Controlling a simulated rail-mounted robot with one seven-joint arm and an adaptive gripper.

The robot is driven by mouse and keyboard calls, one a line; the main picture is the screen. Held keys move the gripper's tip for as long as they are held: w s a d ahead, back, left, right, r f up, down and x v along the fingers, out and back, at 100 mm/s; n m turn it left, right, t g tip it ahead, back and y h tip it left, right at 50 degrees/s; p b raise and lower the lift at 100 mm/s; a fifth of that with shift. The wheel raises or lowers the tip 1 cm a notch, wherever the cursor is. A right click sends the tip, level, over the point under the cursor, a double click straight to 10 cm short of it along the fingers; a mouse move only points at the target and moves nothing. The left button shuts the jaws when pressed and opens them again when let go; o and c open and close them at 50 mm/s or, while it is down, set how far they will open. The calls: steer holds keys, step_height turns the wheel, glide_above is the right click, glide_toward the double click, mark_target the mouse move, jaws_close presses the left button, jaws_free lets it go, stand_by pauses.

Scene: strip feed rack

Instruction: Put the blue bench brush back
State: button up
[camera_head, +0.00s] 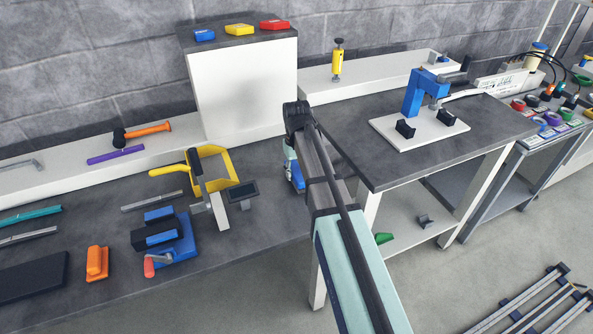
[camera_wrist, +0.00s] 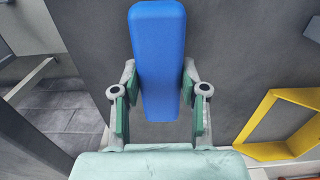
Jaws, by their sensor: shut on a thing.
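The blue bench brush (camera_wrist: 158,45) stands between my fingers in the wrist view, its long rounded blue body reaching away from the palm. My gripper (camera_wrist: 160,88) is shut on it, with green pads on both sides. In the head view, my arm hides most of my gripper (camera_head: 293,168), and only a small blue part of the brush (camera_head: 298,181) shows beside it. They are over the right end of the dark bench (camera_head: 262,205), beside the taller table. I cannot tell whether the brush touches the bench top.
A yellow frame (camera_head: 215,165) stands left of my gripper, and also shows in the wrist view (camera_wrist: 280,125). A blue vise (camera_head: 165,240) and an orange brush-like block (camera_head: 97,263) are farther left. A white cabinet (camera_head: 245,90) stands behind. The table (camera_head: 380,170) holds a blue clamp fixture (camera_head: 420,95).

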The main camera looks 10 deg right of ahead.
mark_target(297, 169)
steer(key=shift+f, duration=0.2)
steer(key=shift+f, duration=0.15)
steer(key=o, duration=1.1)
steer(key=shift+c, duration=0.2)
step_height(297, 169, up, 12)
steer(key=b, duration=0.2)
steer(key=shift+d, duration=0.15)
